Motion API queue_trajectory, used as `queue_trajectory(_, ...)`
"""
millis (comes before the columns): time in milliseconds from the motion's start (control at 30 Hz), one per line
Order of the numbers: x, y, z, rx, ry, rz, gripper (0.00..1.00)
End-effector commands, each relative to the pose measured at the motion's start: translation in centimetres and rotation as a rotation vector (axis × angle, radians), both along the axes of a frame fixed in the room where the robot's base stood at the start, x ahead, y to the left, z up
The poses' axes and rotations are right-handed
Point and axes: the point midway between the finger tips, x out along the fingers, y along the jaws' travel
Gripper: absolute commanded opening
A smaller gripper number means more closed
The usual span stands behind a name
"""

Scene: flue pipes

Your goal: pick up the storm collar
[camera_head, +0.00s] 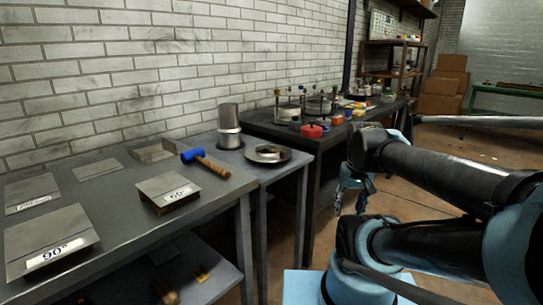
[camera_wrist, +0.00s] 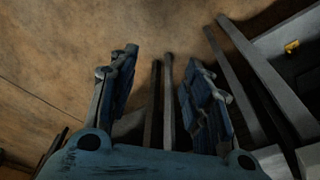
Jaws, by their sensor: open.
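A low, round, flared metal piece (camera_head: 283,157), which looks like the storm collar, lies on the right end of the grey workbench in the head view. Its centre looks dark, with a brownish patch. My gripper (camera_head: 352,182) hangs to the right of that bench, apart from the collar and at about bench-top height or lower. In the wrist view my gripper (camera_wrist: 162,85) has its two blue fingers spread wide with nothing between them. The wrist view shows floor and table legs, not the collar.
An upright metal flue pipe (camera_head: 229,122) stands just left of the collar. A blue mallet (camera_head: 205,161) and angled sheet-metal pieces (camera_head: 168,188) lie further left. A dark table (camera_head: 262,120) with pots and a red container (camera_head: 312,130) stands behind. Open floor (camera_head: 440,180) lies right.

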Motion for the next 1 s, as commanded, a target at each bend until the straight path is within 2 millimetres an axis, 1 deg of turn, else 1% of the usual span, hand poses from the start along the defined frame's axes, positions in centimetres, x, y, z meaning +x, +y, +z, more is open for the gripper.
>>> queue_trajectory(33,1.1,0.2,1.5,0.006,0.005,-0.018,0.45)
queue_trajectory(200,4.9,1.7,6.4,0.027,0.031,-0.105,0.45)
queue_trajectory(367,8.9,3.6,10.6,0.044,0.058,-0.192,0.45)
queue_trajectory(500,12.4,5.6,13.8,0.054,0.079,-0.268,0.45)
queue_trajectory(667,16.6,8.3,17.1,0.062,0.104,-0.354,0.45)
queue_trajectory(800,20.1,11.1,19.5,0.066,0.124,-0.431,0.45)
queue_trajectory(1000,25.0,15.5,22.1,0.065,0.151,-0.539,0.45)
